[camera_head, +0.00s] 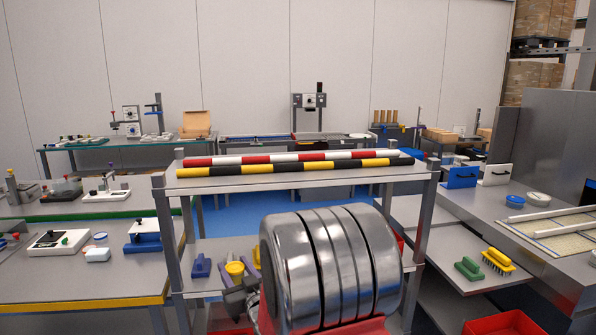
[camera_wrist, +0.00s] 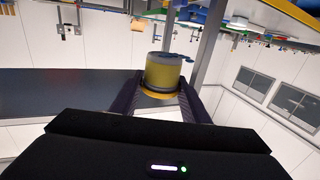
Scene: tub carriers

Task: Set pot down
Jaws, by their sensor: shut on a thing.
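A yellow pot (camera_wrist: 163,75) with a greyish rim stands out between the two dark fingers of my gripper (camera_wrist: 162,92) in the wrist view. The fingers are shut on its sides. In the head view, a small yellow pot (camera_head: 235,268) shows at my dark gripper (camera_head: 237,283), over the lower shelf (camera_head: 215,250) of the grey rack. My shiny arm joint hides much of that shelf. I cannot tell whether the pot touches the shelf.
A blue item (camera_head: 200,265) stands on the lower shelf just left of my gripper. The rack's top shelf (camera_head: 300,178) carries striped bars (camera_head: 290,166). Grey posts stand at its corners. Benches with tools flank the rack, and a red bin (camera_head: 503,323) sits at the lower right.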

